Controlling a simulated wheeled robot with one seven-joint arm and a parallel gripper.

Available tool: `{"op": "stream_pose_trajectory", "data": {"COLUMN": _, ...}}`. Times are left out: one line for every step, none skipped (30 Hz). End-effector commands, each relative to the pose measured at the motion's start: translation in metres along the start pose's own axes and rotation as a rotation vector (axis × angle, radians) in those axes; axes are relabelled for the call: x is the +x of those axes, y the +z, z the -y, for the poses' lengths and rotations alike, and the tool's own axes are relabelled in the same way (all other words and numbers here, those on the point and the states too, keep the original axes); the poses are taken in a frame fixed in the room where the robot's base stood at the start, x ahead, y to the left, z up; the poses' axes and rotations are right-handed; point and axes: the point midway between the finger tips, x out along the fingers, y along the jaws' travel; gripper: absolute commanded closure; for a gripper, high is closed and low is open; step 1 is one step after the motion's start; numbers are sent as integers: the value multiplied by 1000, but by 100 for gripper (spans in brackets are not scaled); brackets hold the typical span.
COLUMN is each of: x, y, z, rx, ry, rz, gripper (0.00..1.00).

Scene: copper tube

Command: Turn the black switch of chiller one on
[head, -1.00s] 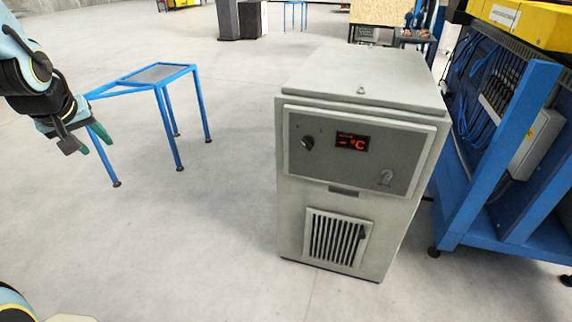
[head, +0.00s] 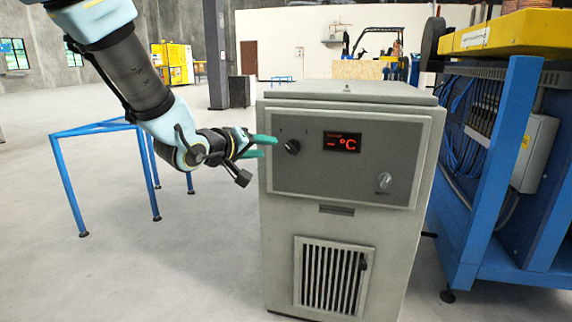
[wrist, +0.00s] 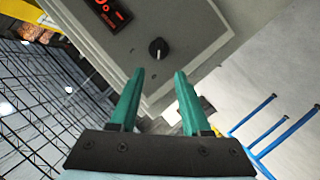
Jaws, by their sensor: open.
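The chiller (head: 345,235) is a grey cabinet in the middle of the head view. Its front panel has a black rotary switch (head: 292,147) at the upper left, beside a red-lit display (head: 342,142) reading "- °C". My gripper (head: 272,146) is open, its green fingers just left of the switch in the head view. In the wrist view the black switch (wrist: 158,48) shows ahead of and between my open fingertips (wrist: 160,74), with nothing held. I cannot tell whether the fingers touch the panel; the switch appears clear of them.
A grey knob (head: 384,181) sits at the panel's lower right, above a vent grille (head: 329,276). A blue-framed stand (head: 98,128) is behind my arm at left. A blue rack (head: 500,200) stands close on the chiller's right.

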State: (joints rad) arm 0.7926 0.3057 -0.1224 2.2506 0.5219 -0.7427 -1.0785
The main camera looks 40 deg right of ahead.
Motion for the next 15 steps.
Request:
{"op": "stream_pose_trajectory", "data": {"x": 4, "y": 3, "z": 0, "rx": -2, "ry": 7, "rz": 1, "gripper": 52}}
{"op": "stream_pose_trajectory", "data": {"x": 6, "y": 3, "z": -1, "rx": -3, "ry": 10, "rz": 2, "gripper": 52}}
{"op": "stream_pose_trajectory", "data": {"x": 9, "y": 3, "z": -2, "rx": -3, "ry": 11, "rz": 1, "gripper": 52}}
{"op": "stream_pose_trajectory", "data": {"x": 12, "y": 3, "z": -2, "rx": -3, "ry": 12, "rz": 2, "gripper": 52}}
{"op": "stream_pose_trajectory", "data": {"x": 16, "y": 3, "z": -2, "rx": -3, "ry": 12, "rz": 2, "gripper": 52}}
{"op": "stream_pose_trajectory", "data": {"x": 22, "y": 3, "z": -2, "rx": -3, "ry": 12, "rz": 2, "gripper": 52}}
{"op": "stream_pose_trajectory", "data": {"x": 28, "y": 4, "z": -2, "rx": -3, "ry": 12, "rz": 2, "gripper": 52}}
{"op": "stream_pose_trajectory", "data": {"x": 33, "y": 3, "z": -2, "rx": -3, "ry": 11, "rz": 2, "gripper": 52}}
{"op": "stream_pose_trajectory", "data": {"x": 41, "y": 3, "z": -1, "rx": -3, "ry": 10, "rz": 2, "gripper": 52}}
{"op": "stream_pose_trajectory", "data": {"x": 47, "y": 3, "z": -2, "rx": -2, "ry": 10, "rz": 2, "gripper": 52}}
{"op": "stream_pose_trajectory", "data": {"x": 52, "y": 3, "z": -2, "rx": -2, "ry": 10, "rz": 2, "gripper": 52}}
{"op": "stream_pose_trajectory", "data": {"x": 60, "y": 3, "z": -2, "rx": -2, "ry": 10, "rz": 2, "gripper": 52}}
{"op": "stream_pose_trajectory", "data": {"x": 66, "y": 3, "z": -2, "rx": -2, "ry": 10, "rz": 2, "gripper": 52}}
{"op": "stream_pose_trajectory", "data": {"x": 71, "y": 3, "z": -2, "rx": -1, "ry": 10, "rz": 2, "gripper": 52}}
{"op": "stream_pose_trajectory", "data": {"x": 78, "y": 3, "z": -2, "rx": -2, "ry": 9, "rz": 3, "gripper": 52}}
